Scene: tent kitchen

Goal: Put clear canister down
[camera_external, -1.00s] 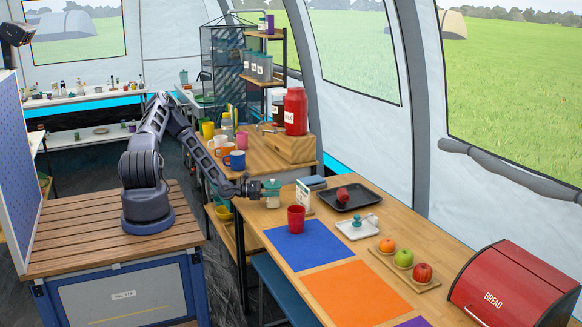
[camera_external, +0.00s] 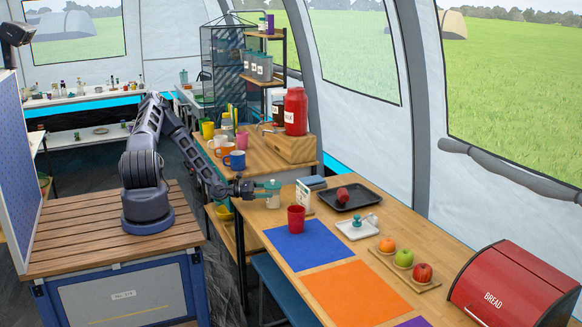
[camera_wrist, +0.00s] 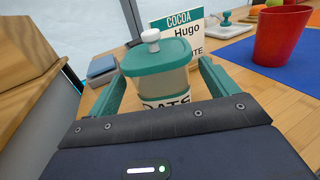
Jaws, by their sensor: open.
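The clear canister (camera_wrist: 164,82) has a teal lid with a white knob and a label partly hidden by my gripper body. It stands upright on the wooden table in the wrist view. In the external view the canister (camera_external: 272,196) is small, at the table's left end. My gripper (camera_wrist: 161,72) is open, with one teal finger on each side of the canister. Narrow gaps seem to show beside it. In the external view my gripper (camera_external: 264,186) reaches in from the left at about the canister's height. The canister's base is hidden in the wrist view.
A cocoa card (camera_wrist: 187,35) stands just behind the canister. A red cup (camera_external: 296,218) and blue mat (camera_external: 304,246) are to the right. A blue box (camera_wrist: 102,68) lies left. A wooden block (camera_wrist: 25,60) borders the far left. A black tray (camera_external: 358,203) lies further back.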

